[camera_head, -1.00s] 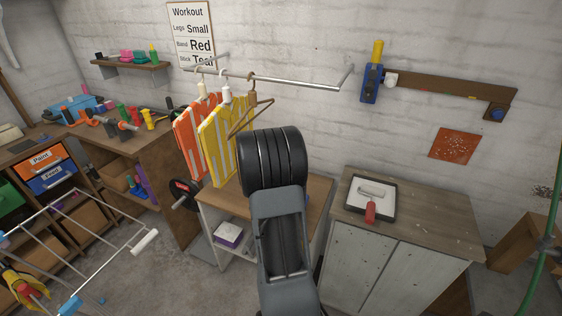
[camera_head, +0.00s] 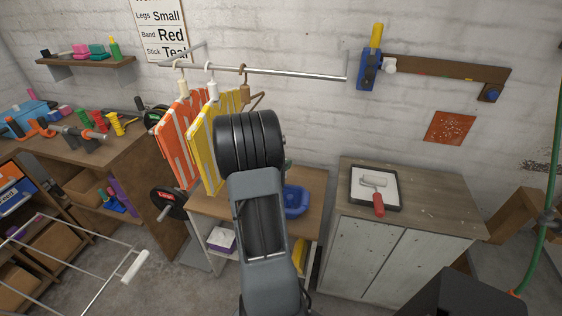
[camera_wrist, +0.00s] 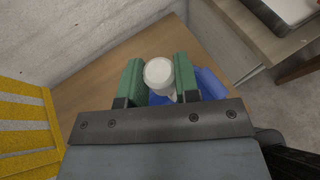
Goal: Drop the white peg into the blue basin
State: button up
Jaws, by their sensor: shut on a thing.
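The white peg (camera_wrist: 159,72) shows its round end in the wrist view, between the two green fingers of my gripper (camera_wrist: 159,80), which is shut on it. The blue basin (camera_head: 297,201) sits on the wooden table to the right of my arm in the head view, partly hidden by the arm. In the wrist view the basin (camera_wrist: 211,83) lies below the peg and fingers, mostly covered by them. The peg is over part of the basin in that picture; its exact height above cannot be told. In the head view my arm hides the peg and most of the gripper.
A cabinet (camera_head: 420,200) with a paint tray (camera_head: 358,199) and a red-handled roller (camera_head: 377,195) stands right. The wooden tabletop (camera_wrist: 108,72) has bare space around the basin.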

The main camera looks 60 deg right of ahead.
notch_tip(320, 180, down, 5)
jog(key=b, duration=0.3)
jog(key=o, duration=1)
jog(key=shift+c, duration=0.2)
jog(key=v, duration=1.3)
jog(key=shift+a, duration=0.4)
jog(key=shift+w+r, duration=0.1)
